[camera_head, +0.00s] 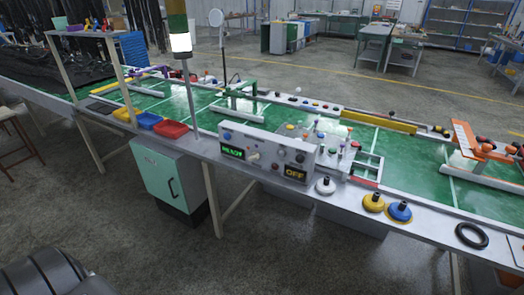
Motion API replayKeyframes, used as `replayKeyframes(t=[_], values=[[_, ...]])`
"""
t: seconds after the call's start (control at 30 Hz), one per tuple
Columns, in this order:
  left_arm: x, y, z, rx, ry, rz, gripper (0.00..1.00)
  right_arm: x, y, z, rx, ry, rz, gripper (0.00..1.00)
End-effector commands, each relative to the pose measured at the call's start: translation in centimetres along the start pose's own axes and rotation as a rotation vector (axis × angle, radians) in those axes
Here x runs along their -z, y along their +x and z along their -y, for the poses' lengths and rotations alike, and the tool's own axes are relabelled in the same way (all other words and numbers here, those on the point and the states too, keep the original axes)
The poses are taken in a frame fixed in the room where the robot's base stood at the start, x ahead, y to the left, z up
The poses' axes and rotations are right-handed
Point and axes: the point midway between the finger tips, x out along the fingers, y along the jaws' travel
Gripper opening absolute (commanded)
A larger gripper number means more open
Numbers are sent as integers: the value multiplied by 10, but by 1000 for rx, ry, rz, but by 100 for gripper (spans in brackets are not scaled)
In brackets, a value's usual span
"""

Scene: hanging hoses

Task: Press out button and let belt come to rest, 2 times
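The green belt (400,170) runs behind the panel. From this single frame I cannot tell whether it moves. Neither of my grippers is in view.
A signal tower with a lit white lamp (180,42) rises left of the panel. Red (170,129), blue (149,120) and yellow bins stand left of it. White, yellow (373,203) and blue (399,212) round pieces and a black ring (471,235) lie on the right ledge.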

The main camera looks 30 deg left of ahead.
Motion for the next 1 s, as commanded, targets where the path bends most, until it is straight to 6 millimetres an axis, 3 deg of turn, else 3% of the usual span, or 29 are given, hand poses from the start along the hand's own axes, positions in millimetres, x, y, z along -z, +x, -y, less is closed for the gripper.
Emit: replayKeyframes(t=[0.4, 0.67, 1.0], values=[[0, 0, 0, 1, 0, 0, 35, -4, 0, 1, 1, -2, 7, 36], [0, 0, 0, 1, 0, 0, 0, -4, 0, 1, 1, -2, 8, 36], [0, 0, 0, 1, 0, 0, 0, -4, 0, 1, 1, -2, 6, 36]])
